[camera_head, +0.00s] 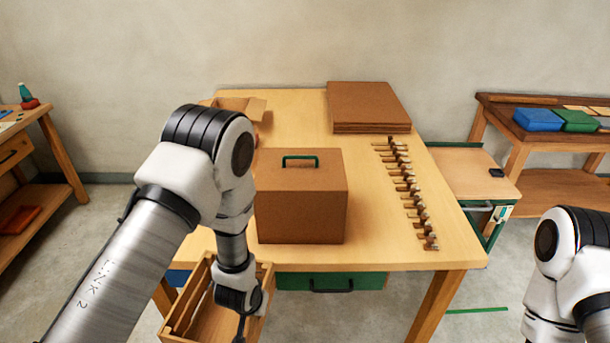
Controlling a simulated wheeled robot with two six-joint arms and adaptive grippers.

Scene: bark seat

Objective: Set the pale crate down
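The pale crate (188,292) is an open, slatted wooden box at the bottom of the head view, in front of the table's near edge. Its lower part is cut off by the frame, and no support shows under it. My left gripper (240,318) reaches down at the crate's right side and appears shut on it; the fingertips are mostly hidden. My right arm shows at the lower right, with its gripper out of frame.
A brown box with a green handle (300,205) stands on the wooden table (300,120). Stacked brown boards (368,105), an open carton (240,105) and a row of small tools (410,195) are also there. Bare tabletop lies between box and tools. A lower side cabinet (465,172) adjoins on the right.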

